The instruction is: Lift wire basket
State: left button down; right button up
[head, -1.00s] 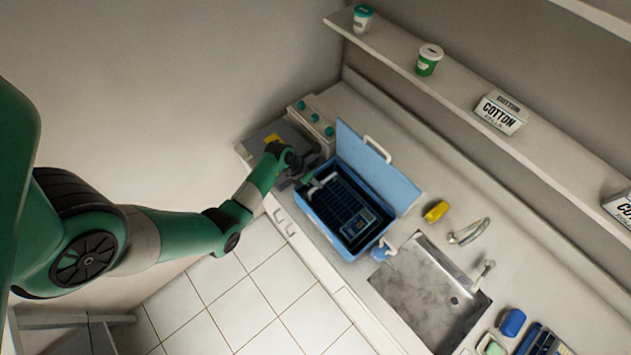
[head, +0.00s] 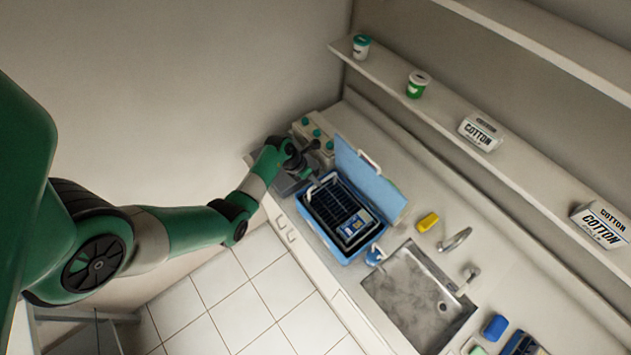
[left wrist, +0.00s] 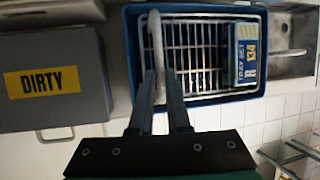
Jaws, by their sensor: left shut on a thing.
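The wire basket (head: 334,208) shows a pale rim and dark wire slats, and sits within the walls of an open blue box (head: 313,226), its rim near the box's top. It also shows in the left wrist view (left wrist: 190,60) with a white handle (left wrist: 155,38) at its near side. My left gripper (head: 311,181) is shut on this handle, with both fingers (left wrist: 160,82) around it. A blue and yellow labelled pack (left wrist: 246,55) lies at one end of the basket. The basket's underside is hidden. My right gripper is not in view.
The blue lid (head: 369,180) stands open behind the box. A grey box marked DIRTY (left wrist: 60,85) is beside it. A yellow item (head: 428,222) and a sink (head: 415,298) lie to the right. A shelf (head: 440,103) runs above the counter.

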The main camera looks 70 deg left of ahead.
pick_arm(q)
jog(key=shift+w+r, duration=0.1)
jog(key=c, duration=0.9)
grip_release()
jog(key=p+v, duration=0.2)
jog(key=v, duration=0.9)
jog(key=shift+r, duration=0.25)
